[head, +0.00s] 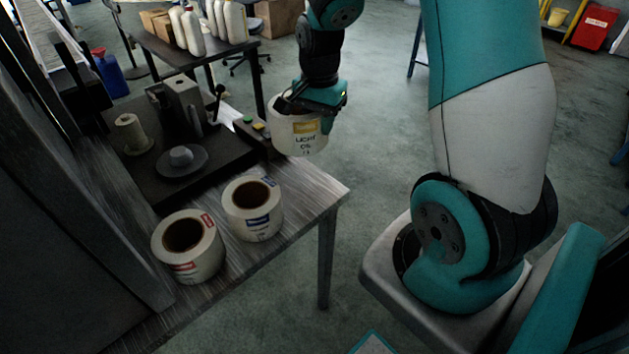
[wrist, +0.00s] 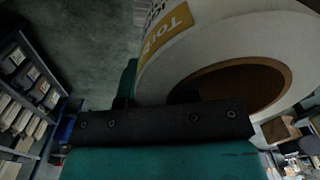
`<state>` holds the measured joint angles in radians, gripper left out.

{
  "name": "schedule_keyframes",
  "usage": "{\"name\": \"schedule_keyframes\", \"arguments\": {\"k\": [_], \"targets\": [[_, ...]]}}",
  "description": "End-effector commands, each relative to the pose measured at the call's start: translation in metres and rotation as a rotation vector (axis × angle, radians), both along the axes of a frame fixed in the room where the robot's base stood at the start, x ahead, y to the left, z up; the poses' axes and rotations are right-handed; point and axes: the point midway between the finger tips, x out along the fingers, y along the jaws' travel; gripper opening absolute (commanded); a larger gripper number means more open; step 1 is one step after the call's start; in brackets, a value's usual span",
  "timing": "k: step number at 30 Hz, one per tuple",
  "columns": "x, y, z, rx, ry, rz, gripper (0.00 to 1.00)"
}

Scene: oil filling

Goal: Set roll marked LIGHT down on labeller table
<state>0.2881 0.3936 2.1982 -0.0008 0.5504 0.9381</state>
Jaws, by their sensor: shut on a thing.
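The roll marked LIGHT (head: 299,137) is white with a yellow label patch and dark print, only partly legible. My gripper (head: 313,98) is shut on it from above and holds it in the air, just off the right edge of the labeller table (head: 312,188). In the wrist view the roll (wrist: 215,45) fills the upper right, with its brown core showing. My gripper (wrist: 160,115) lies against its near side; the fingertips are mostly hidden. Two other rolls, one with red marks (head: 205,262) and one with blue marks (head: 267,222), stand on the table's front part.
A labeller (head: 182,100) with a round grey plate (head: 181,162) and a small spool (head: 131,134) occupies the table's back. A button box (head: 254,128) is close to the held roll. Bare tabletop lies right of the blue-marked roll. White bottles (head: 234,22) stand on a table behind.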

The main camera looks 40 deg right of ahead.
Motion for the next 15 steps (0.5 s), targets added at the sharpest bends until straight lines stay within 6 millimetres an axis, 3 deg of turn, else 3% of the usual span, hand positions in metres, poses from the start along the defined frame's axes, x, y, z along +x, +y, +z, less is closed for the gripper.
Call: {"name": "schedule_keyframes", "arguments": {"k": [9,15], "targets": [[0.001,0.004,-0.083,0.001,0.003,0.009,0.0],[0.002,0.004,-0.11,-0.001,-0.001,0.01,0.0]]}}
